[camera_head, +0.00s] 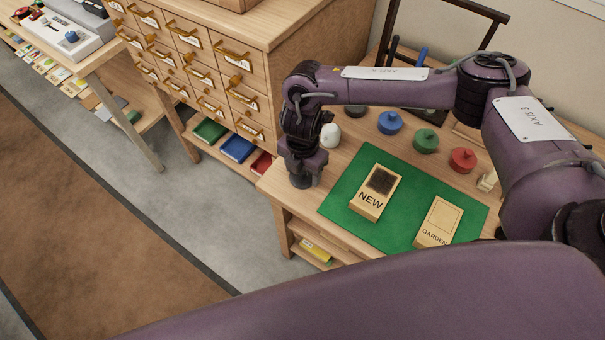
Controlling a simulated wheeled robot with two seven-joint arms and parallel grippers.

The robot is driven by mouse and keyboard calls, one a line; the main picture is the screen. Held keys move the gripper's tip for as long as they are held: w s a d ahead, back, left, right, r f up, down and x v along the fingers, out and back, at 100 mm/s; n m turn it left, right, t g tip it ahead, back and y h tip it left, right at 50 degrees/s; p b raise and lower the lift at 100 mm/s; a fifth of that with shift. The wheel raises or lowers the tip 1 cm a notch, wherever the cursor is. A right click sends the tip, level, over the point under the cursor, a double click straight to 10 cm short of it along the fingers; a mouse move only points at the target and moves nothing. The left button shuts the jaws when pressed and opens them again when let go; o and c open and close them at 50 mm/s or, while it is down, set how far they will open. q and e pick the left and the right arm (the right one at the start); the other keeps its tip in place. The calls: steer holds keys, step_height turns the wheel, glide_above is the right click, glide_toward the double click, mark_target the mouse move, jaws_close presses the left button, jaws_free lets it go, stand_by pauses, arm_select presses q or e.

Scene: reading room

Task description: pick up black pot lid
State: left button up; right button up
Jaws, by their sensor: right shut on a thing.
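My right gripper (304,172) points down at the left edge of the wooden table, left of the green mat. It is shut on a small dark round thing (300,182), which looks like the black pot lid; the fingers and wrist hide most of it. A dark pot (356,111) stands at the back of the table, partly under my right arm, and I see no knob on it. My left gripper is out of view.
Blue (390,123), green (426,140) and red (463,160) knobbed pots stand in a row. A white object (330,136) is near my right wrist. The green mat (338,207) holds two blocks marked NEW (369,202) and GARDEN (434,235). A drawer cabinet (240,60) stands left.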

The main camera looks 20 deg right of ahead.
steer(key=shift+c, duration=0.9)
steer(key=shift+r, duration=0.15)
